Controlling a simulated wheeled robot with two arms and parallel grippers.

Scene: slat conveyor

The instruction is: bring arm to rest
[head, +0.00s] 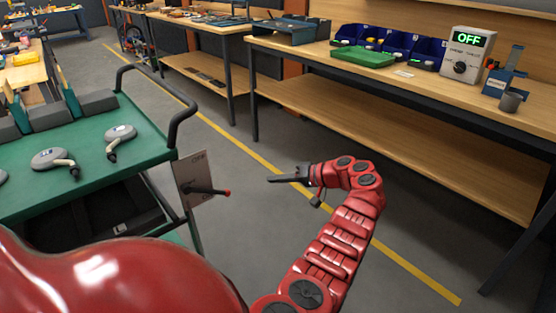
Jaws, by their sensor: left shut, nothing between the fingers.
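My left gripper (284,178) is at the end of the red segmented arm that rises from the bottom of the head view. Its dark fingers point left, shut and empty, in front of the grey floor. The gripper appears apart from everything around it. To its left is a pale panel (188,172) with a dark lever (207,190) that has a red tip, at the end of a green-topped cart (130,165). A gap shows between the lever tip and the fingers. My right gripper is not in view.
Grey-white handled tools (50,158) lie on the cart. A long workbench (420,85) at the right holds blue bins (398,44), a green tray (362,57) and a control box (467,54) reading OFF. Open floor with a yellow line (245,148) lies between cart and bench.

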